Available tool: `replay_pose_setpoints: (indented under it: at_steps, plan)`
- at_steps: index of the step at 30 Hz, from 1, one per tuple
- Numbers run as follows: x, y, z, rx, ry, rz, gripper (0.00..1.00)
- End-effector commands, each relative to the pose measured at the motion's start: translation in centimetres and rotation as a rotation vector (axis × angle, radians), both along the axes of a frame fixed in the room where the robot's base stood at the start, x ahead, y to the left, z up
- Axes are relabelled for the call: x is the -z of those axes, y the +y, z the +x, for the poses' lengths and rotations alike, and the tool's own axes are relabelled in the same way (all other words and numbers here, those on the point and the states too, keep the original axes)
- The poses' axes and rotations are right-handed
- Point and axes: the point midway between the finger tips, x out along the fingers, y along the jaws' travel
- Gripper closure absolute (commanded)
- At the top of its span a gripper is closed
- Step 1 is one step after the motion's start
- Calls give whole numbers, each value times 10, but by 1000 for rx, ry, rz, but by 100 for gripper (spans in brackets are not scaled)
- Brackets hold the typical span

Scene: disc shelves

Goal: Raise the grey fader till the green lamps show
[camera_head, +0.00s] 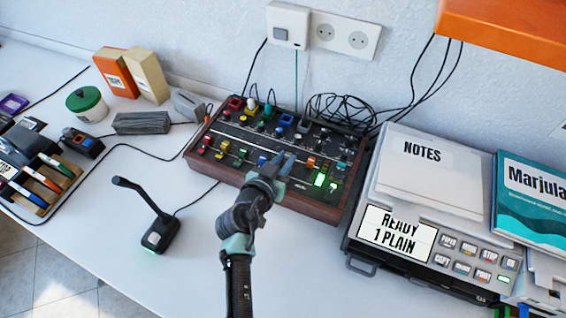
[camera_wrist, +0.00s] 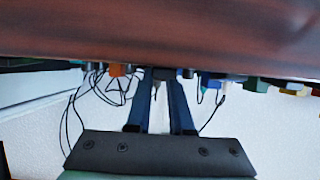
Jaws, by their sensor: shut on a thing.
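The mixing desk (camera_head: 225,178) has a dark panel, a wooden rim and many coloured knobs and caps. My gripper (camera_head: 284,160) reaches over its front edge, with the fingertips down at the panel. In the wrist view my gripper (camera_wrist: 161,76) has its two blue fingers closed around a small dark grey cap, which I take for the grey fader; the fingers mostly hide it. Green lamps (camera_head: 320,180) glow on the panel just right of my gripper.
A microphone (camera_head: 160,232) stands on the table left of my arm. A printer (camera_head: 398,190) reading "READY 1 PLAIN" stands close to the desk's right. Black cables (camera_head: 340,108) lie coiled behind the desk.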

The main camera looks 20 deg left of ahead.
Motion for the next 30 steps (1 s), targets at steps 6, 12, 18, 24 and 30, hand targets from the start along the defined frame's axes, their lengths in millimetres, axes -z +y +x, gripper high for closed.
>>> replay_pose_setpoints:
  at_steps: [6, 12, 18, 24, 30]
  plan:
    - [0, 0, 0, 0, 1, 0, 50]
    - [0, 0, 0, 0, 1, 0, 50]
    - [-2, 0, -6, 0, 0, -1, 50]
    - [-12, 1, -31, -3, 1, -1, 50]
    - [-27, 3, -68, -2, 1, 0, 50]
